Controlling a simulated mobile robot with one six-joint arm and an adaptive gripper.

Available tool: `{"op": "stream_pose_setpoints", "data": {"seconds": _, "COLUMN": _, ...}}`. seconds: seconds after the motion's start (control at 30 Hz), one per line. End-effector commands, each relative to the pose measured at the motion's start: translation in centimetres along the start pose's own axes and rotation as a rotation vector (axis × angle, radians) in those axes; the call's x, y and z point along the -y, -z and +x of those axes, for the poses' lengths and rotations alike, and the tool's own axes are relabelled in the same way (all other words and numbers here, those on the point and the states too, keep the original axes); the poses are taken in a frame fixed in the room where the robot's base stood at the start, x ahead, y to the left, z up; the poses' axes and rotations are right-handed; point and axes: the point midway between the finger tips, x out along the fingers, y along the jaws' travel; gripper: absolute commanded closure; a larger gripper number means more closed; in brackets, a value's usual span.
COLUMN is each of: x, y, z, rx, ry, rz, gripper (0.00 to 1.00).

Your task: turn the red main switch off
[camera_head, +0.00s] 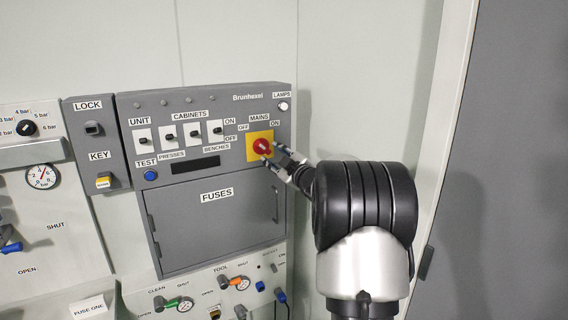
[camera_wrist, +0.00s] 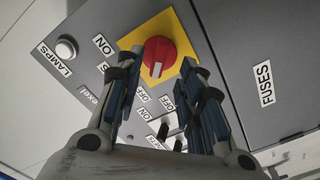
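The red main switch (camera_head: 262,146) is a round knob on a yellow plate (camera_head: 253,138), under the MAINS label with OFF at its left and ON at its right. In the wrist view the knob (camera_wrist: 160,50) shows a white mark on its lower part; I cannot tell for sure which label it points to. My gripper (camera_head: 277,160) is at the lower right of the knob. In the wrist view its fingers (camera_wrist: 160,68) are apart, one on each side of the knob. The gap looks empty up to the knob, and I see no clear contact.
Small cabinet switches (camera_head: 193,133) sit left of the main switch. A white lamp button (camera_head: 283,106) is above right. The FUSES door (camera_head: 217,225) is below. Valves and hoses (camera_head: 235,283) line the lower panel. The wall right of the grey box is bare.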

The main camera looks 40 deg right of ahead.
Motion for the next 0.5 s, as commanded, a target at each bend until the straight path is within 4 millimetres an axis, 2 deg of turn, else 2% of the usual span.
{"op": "stream_pose_setpoints", "data": {"seconds": 0.03, "x": -0.1, "y": 0.0, "z": -1.2, "rx": 0.003, "ry": -0.002, "rz": 0.001, "gripper": 0.65}}
{"op": "stream_pose_setpoints", "data": {"seconds": 0.2, "x": -0.1, "y": 0.0, "z": -4.2, "rx": 0.001, "ry": -0.002, "rz": 0.0, "gripper": 0.65}}
{"op": "stream_pose_setpoints", "data": {"seconds": 0.33, "x": -0.1, "y": 0.0, "z": -5.5, "rx": 0.001, "ry": -0.001, "rz": 0.0, "gripper": 0.65}}
{"op": "stream_pose_setpoints", "data": {"seconds": 0.5, "x": 0.0, "y": 0.0, "z": -6.0, "rx": 0.001, "ry": -0.001, "rz": 0.001, "gripper": 0.65}}
